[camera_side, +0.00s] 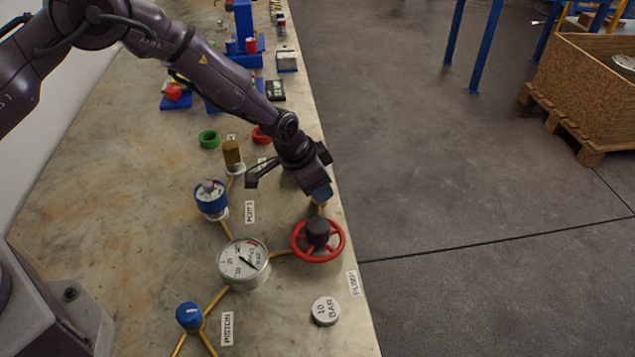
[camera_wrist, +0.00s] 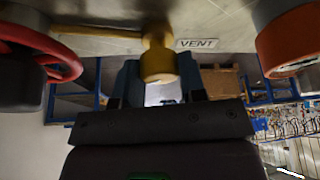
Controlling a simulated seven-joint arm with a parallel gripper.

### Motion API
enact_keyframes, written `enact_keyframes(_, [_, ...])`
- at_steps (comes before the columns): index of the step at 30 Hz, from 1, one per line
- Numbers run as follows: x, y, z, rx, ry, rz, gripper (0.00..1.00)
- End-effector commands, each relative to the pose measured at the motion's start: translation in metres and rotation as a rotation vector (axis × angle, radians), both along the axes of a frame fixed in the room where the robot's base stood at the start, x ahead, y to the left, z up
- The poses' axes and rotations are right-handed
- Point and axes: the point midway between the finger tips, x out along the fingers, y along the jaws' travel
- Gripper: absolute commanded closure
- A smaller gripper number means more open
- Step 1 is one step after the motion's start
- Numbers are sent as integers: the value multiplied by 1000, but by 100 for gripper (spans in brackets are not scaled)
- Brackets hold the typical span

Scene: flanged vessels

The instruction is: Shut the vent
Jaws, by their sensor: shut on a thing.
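The vent's brass knob (camera_wrist: 158,66) shows in the wrist view, on a brass stem at the end of a yellow pipe, beside a white VENT label (camera_wrist: 197,44). My gripper (camera_wrist: 160,74) has one blue finger on each side of the knob and is shut on it. In the side view my gripper (camera_side: 319,193) reaches down near the bench's right edge, just behind the red handwheel. There the gripper hides the vent knob, and only the yellow pipe (camera_side: 321,209) shows below it. I cannot tell how far the knob is turned.
The red handwheel (camera_side: 328,256) stands close in front of my gripper. The dial gauge (camera_side: 243,263), blue-ringed vessel (camera_side: 211,197) and brass-topped fitting (camera_side: 232,153) stand to the left. A red ring (camera_side: 262,136) lies behind. A 10 BAR disc (camera_side: 326,311) lies in front.

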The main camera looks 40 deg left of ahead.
Motion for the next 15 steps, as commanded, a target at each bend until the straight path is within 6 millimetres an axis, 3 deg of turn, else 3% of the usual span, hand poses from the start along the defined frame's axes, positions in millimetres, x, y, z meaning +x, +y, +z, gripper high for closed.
enact_keyframes(15, [-1, -3, 1, 3, -2, 487, 86])
